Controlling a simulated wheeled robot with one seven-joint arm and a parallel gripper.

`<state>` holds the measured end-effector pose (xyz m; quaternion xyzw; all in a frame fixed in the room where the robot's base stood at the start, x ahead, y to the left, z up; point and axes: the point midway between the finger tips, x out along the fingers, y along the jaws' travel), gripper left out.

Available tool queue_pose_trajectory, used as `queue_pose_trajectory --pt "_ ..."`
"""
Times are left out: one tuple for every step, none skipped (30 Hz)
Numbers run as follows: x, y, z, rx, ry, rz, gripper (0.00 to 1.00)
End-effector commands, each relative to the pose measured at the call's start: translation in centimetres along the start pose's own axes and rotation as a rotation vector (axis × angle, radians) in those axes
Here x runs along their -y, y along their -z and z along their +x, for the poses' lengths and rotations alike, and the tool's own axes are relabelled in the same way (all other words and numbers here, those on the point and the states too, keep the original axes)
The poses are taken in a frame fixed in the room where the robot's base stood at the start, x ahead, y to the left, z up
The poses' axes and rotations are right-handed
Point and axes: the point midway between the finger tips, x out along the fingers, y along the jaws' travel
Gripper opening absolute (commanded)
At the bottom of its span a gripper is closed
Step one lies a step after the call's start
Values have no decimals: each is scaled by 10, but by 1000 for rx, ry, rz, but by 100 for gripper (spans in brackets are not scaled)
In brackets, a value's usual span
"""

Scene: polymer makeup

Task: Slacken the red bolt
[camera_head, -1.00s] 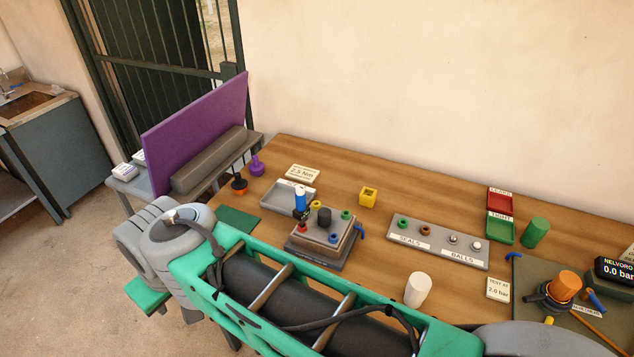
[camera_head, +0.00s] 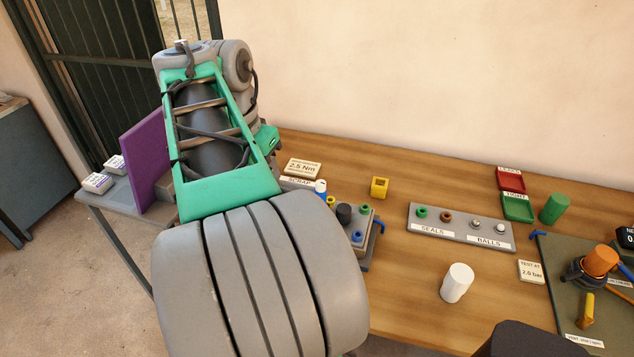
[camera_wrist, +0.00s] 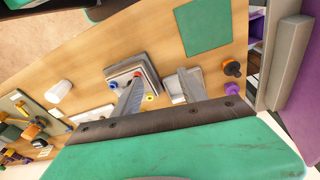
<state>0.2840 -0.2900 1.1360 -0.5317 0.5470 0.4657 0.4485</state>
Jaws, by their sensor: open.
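The red bolt (camera_wrist: 138,75) shows as a small red spot on the stepped grey block (camera_wrist: 115,71) in the wrist view. My arm hides it in the head view, where only the right part of the block (camera_head: 366,238) shows. A black knob (camera_head: 344,214) and a blue bolt (camera_head: 357,236) are visible on that part. A yellow bolt (camera_wrist: 150,98) shows beside the left finger in the wrist view. My gripper (camera_wrist: 160,76) is open and empty, its two fingers spread above the table. The left finger overlaps the block in the picture; I cannot tell its height above it.
A white cylinder (camera_head: 457,283) stands in front, right of the block. The seals and balls rack (camera_head: 461,240) and a yellow cube (camera_head: 379,187) lie behind it. A purple panel (camera_head: 146,165) stands at the left.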

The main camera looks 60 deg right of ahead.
Motion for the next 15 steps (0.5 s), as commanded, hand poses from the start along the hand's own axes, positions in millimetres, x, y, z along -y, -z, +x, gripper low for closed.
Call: queue_pose_trajectory --pt "-26 28 19 42 -30 233 50" --pt "-39 41 21 67 -40 362 50" --pt "-55 54 23 97 -48 512 50" --pt "-65 62 25 116 -49 608 50" --pt "-73 68 26 131 -50 687 50" --pt "-81 75 26 147 -49 772 50" --pt "-85 78 27 157 -47 817 50" --pt "-88 81 27 163 -46 850 50" --pt "-91 82 29 168 -44 876 50" --pt "-92 82 32 170 -43 886 50" --pt "-92 82 35 171 -43 889 50" --pt "-91 80 41 171 -43 888 50" --pt "-91 79 47 171 -44 887 50" --pt "-91 78 53 171 -44 886 50" --pt "-90 77 62 170 -44 885 50"
